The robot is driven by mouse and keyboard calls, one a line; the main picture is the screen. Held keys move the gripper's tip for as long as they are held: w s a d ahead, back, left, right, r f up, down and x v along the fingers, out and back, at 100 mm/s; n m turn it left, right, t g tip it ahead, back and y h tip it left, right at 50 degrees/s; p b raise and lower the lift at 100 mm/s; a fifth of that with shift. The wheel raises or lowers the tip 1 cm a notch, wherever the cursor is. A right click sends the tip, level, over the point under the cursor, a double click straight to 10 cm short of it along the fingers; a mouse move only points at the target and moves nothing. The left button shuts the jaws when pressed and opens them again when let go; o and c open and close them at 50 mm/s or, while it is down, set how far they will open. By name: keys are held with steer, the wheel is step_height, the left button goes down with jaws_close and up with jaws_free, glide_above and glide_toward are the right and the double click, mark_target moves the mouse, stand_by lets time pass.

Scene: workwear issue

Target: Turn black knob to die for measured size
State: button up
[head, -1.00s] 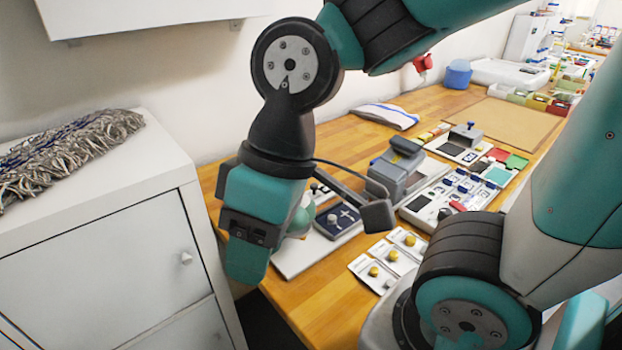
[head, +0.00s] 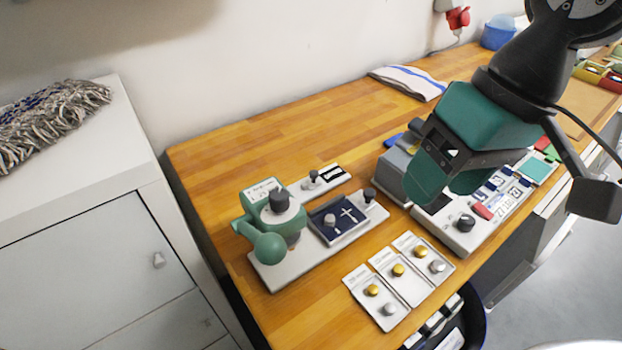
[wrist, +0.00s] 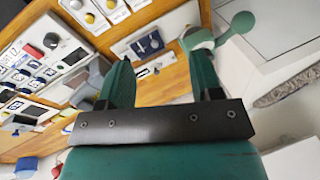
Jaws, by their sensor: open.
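A round black knob (head: 466,222) stands on the front end of a white panel unit (head: 449,236) with labels and small blue parts behind it. The same knob shows at the upper left of the wrist view (wrist: 50,41). A green press (head: 262,225) with a white label and a dark round top stands on a white base at left. Beside it is a dark blue tray (head: 336,222) with a pale cross mark. My gripper (head: 445,182) is open and empty, above and behind the knob and apart from it. Its two green fingers show spread in the wrist view (wrist: 157,65).
Three white cards with yellow and silver studs (head: 400,270) lie at the front edge. A grey block-shaped device (head: 392,175) stands close to my gripper. A striped cloth (head: 408,83) lies at the back. The wooden table (head: 270,140) is clear at back left.

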steer(key=w+a+r+m+h+p, duration=0.2)
steer(key=w+a+r+m, duration=0.2)
steer(key=w+a, duration=0.25)
steer(key=m+h+p, duration=0.1)
steer(key=m+p, duration=0.1)
steer(key=m, duration=0.5)
glide_toward(279, 194)
step_height(279, 194, down, 10)
steer(key=p, duration=0.4)
steer(key=shift+s+a+f, duration=0.1)
steer(key=shift+f, duration=0.1)
steer(key=c, duration=0.9)
